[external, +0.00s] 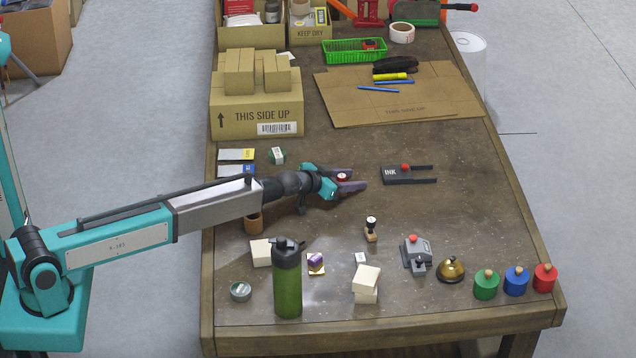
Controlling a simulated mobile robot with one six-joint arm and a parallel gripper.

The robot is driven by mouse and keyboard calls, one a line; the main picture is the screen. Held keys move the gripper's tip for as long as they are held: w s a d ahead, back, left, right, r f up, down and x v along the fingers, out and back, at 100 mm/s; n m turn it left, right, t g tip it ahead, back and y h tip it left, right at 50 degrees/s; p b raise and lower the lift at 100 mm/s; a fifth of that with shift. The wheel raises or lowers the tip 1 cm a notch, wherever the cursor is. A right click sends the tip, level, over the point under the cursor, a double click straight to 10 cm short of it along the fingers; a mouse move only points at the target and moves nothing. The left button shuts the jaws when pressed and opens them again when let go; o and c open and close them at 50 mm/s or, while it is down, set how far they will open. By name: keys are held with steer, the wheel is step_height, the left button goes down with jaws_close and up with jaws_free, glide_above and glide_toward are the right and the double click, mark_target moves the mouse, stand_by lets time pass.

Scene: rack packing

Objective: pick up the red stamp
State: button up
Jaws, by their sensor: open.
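My gripper (350,180) is open above the middle left of the table, fingers pointing right. A small item with a red and white top (341,177) shows between the fingers. It may be the red stamp, but its lower part is hidden and I cannot tell whether the fingers touch it. A red round piece with a wooden knob (544,279) stands upright at the front right, well away from my gripper, beside a blue one (516,283) and a green one (486,286). A wooden stamp with a dark and white top (371,231) stands in front of my gripper.
A green bottle (287,285) stands tall at the front left. A box (255,116) and flat cardboard (400,100) lie behind. The table's right middle is clear.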

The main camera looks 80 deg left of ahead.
jaws_close()
steer(key=shift+r, duration=0.1)
step_height(320, 180, up, 10)
steer(key=b, duration=0.1)
steer(key=shift+b, duration=0.3)
stand_by(0.4)
stand_by(0.4)
